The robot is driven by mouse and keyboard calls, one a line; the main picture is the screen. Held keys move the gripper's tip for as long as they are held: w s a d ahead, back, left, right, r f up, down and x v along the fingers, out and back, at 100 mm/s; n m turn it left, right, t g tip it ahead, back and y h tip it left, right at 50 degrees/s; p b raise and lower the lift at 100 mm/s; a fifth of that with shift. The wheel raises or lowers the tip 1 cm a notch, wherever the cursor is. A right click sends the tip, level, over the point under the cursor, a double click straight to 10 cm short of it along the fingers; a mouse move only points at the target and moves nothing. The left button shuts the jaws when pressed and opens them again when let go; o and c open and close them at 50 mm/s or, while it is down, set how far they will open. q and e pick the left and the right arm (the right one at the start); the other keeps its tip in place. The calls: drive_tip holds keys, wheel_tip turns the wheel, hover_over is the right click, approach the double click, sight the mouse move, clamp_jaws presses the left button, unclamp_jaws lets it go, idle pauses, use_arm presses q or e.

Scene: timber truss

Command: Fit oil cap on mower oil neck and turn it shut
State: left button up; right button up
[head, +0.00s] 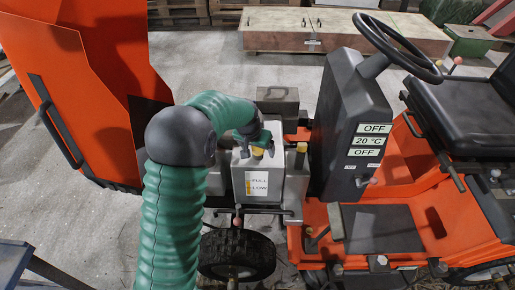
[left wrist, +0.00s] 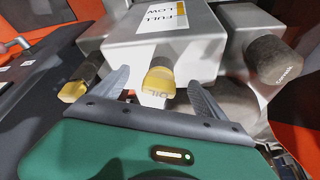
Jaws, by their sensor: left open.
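My left gripper (head: 259,143) reaches from the left over the front of the grey engine block. In the left wrist view, its two grey fingers (left wrist: 158,77) are open, one on each side of a yellow cap marked OIL (left wrist: 160,82). I see gaps between the fingers and the cap. A pale neck-like part (left wrist: 152,100) shows at the cap; I cannot tell how far the cap is seated on it. In the head view a yellow cap (head: 257,153) shows just below the gripper. My right gripper is not in view.
A white box with a FULL/LOW label (head: 257,186) is close by. In the wrist view, another yellow part (left wrist: 75,90) lies left, and a dark-capped cylinder (left wrist: 275,60) right. The raised orange hood (head: 90,80) and steering console (head: 350,120) flank the engine.

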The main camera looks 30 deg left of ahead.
use_arm(q)
drive_tip(key=shift+r+p, duration=2.85)
drive_tip(key=shift+r, duration=0.2)
drive_tip(key=shift+f, duration=0.1)
drive_tip(key=s+d+f+m+g, duration=0.1)
drive_tip(key=s+d, duration=0.7)
drive_tip(key=s, duration=0.4)
drive_tip(key=s+d+f+m+g, duration=0.1)
drive_tip(key=s+d, duration=0.8)
drive_tip(key=s, duration=0.2)
drive_tip(key=w+a+p+v, duration=0.1)
drive_tip(key=w+p+v, duration=0.2)
drive_tip(key=p+v, duration=1.1)
drive_tip(key=shift+s+r+h+p, duration=0.35)
drive_tip(key=shift+r+h, duration=0.05)
drive_tip(key=shift+r, duration=0.1)
